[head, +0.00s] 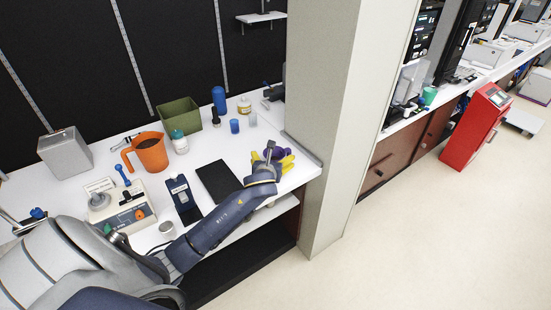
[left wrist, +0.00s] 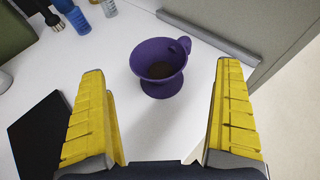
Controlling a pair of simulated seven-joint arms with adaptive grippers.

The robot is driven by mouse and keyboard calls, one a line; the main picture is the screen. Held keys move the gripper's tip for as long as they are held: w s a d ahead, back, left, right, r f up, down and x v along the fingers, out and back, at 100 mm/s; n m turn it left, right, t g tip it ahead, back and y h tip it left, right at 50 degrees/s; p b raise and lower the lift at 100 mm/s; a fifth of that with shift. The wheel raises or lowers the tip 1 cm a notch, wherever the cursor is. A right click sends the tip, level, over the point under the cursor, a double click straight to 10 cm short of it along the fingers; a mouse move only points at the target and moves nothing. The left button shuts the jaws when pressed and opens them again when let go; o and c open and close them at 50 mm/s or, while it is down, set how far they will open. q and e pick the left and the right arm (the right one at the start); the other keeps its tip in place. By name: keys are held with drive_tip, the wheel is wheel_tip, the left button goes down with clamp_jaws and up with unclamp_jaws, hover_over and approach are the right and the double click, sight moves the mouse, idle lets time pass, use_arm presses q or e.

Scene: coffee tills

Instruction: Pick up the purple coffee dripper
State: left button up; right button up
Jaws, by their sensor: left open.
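The purple coffee dripper (left wrist: 160,62) stands upright on the white counter in the left wrist view, with its small handle at the upper right and a dark brown patch inside. It lies ahead of the fingers, between their two lines, and looks untouched. In the head view the dripper (head: 282,153) shows only in part behind my gripper. My left gripper (left wrist: 162,110) is open and empty, with yellow fingers wide apart. In the head view the left gripper (head: 282,164) is over the right end of the counter. My right gripper is in neither view.
A black flat pad (head: 218,181) lies left of the gripper. A pale pillar (head: 345,120) borders the counter's right end.

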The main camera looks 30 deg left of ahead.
sight(274, 154)
use_arm(q)
drive_tip(key=shift+x, duration=3.9)
drive_tip(key=shift+s+f, duration=0.1)
drive_tip(key=shift+c, duration=0.4)
drive_tip(key=c, duration=1.4)
